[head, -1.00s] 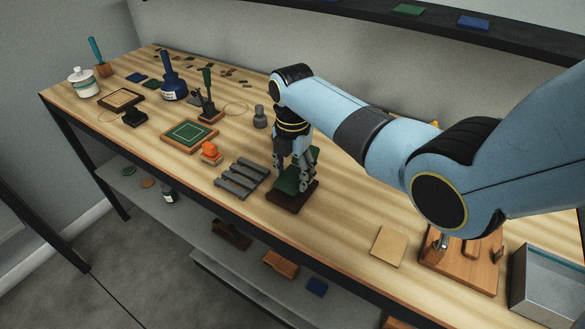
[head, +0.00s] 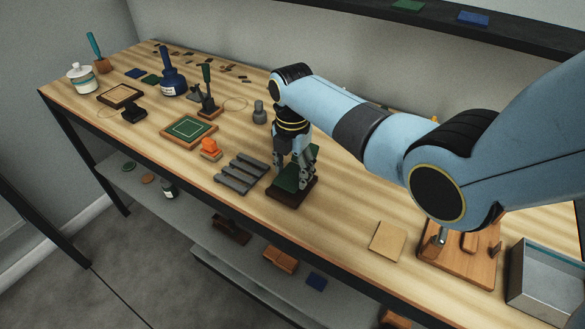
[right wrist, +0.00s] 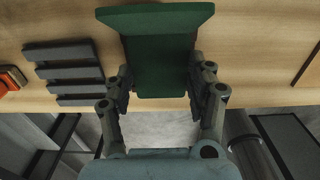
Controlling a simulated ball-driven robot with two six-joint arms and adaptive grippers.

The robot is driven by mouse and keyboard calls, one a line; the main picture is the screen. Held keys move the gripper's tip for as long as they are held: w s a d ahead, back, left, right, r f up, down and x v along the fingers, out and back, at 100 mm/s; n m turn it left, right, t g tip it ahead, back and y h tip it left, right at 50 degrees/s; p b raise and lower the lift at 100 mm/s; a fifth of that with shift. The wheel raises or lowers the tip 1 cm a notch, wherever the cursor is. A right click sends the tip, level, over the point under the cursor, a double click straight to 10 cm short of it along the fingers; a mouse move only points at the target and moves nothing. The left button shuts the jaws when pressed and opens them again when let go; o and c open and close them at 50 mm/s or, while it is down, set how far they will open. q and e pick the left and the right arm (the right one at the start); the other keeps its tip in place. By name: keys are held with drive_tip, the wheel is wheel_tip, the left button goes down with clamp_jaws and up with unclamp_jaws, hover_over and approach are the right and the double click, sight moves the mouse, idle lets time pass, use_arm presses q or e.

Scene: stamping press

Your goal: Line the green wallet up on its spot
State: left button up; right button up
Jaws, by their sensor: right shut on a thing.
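The green wallet (head: 288,178) is between the fingers of my right gripper (head: 291,181), which is shut on it. In the head view it is over a dark brown block (head: 288,196) near the bench's front edge. The fingers partly cover it, and I cannot tell whether it touches the block. In the right wrist view the wallet (right wrist: 160,65) shows a flat panel between the fingers (right wrist: 162,82) and a wider flap (right wrist: 155,17) at the far end. A wood-framed green mat (head: 188,130) with a pale outline lies farther left. My left gripper is not in view.
A grey slatted rack (head: 241,175) and an orange-topped block (head: 210,149) stand left of my right gripper. A tan square (head: 388,241), a wooden fixture (head: 460,265) and a metal bin (head: 545,280) are to the right. Bare bench lies between the block and the tan square.

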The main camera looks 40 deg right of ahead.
drive_tip(key=shift+f+b, duration=0.6)
drive_tip(key=shift+f, duration=0.45)
drive_tip(key=o, duration=1)
drive_tip(key=shift+c, duration=0.5)
wheel_tip(320, 180, up, 3)
drive_tip(key=p, duration=0.3)
drive_tip(key=shift+w+r, duration=0.1)
drive_tip(key=shift+r, duration=0.1)
drive_tip(key=shift+r+b, duration=0.3)
drive_tip(key=shift+r, duration=1.5)
